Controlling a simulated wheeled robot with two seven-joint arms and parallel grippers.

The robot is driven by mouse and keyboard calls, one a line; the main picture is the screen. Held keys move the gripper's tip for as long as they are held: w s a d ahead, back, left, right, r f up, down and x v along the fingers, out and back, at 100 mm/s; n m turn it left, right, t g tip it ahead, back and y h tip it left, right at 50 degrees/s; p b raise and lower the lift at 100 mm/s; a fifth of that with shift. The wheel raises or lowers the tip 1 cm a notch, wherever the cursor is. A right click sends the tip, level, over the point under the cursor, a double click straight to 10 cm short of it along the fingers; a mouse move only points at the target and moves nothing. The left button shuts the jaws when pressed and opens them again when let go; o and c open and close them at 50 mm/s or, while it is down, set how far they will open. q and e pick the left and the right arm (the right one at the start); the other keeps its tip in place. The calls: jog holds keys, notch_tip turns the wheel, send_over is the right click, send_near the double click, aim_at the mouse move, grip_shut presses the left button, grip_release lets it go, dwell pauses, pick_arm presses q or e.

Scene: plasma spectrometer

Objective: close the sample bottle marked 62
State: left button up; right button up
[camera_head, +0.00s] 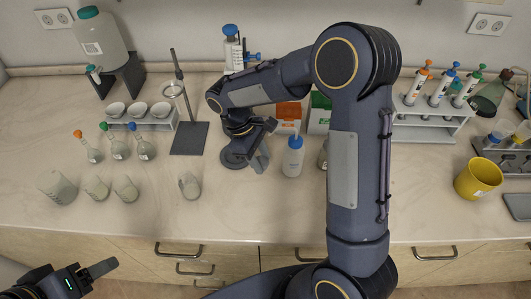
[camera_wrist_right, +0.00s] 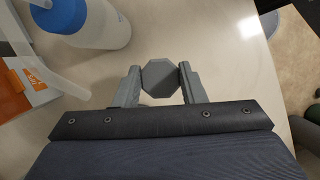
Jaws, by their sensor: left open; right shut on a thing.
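My right gripper (camera_head: 262,150) is shut on a small grey eight-sided piece, low over the middle of the bench. In the right wrist view this piece (camera_wrist_right: 161,78) sits between the two fingers (camera_wrist_right: 158,88). It looks like a stopper or cap, but I cannot tell for sure. My left gripper (camera_head: 92,274) is open and empty at the lower left, in front of the bench. A vessel (camera_head: 322,154) stands partly hidden behind my right arm. I cannot read the number 62 on any bottle, so I cannot tell which one is the sample bottle.
A blue-capped wash bottle (camera_head: 293,157) stands just right of my right gripper; it also shows in the right wrist view (camera_wrist_right: 98,28). An orange box (camera_head: 288,112) is behind it. Flasks (camera_head: 117,149) and beakers (camera_head: 58,187) stand left. A yellow cup (camera_head: 477,178) stands right. The front centre bench is clear.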

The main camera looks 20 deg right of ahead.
pick_arm(q)
jog(key=shift+r+p, duration=1.4)
jog(key=shift+r, duration=0.45)
pick_arm(e)
jog(key=s+a+r, duration=0.5)
jog(key=s+a, duration=0.1)
jog(key=a, duration=0.2)
jog(key=shift+a+r, duration=0.25)
jog(key=shift+r, duration=0.1)
pick_arm(q)
jog(key=shift+o, duration=0.4)
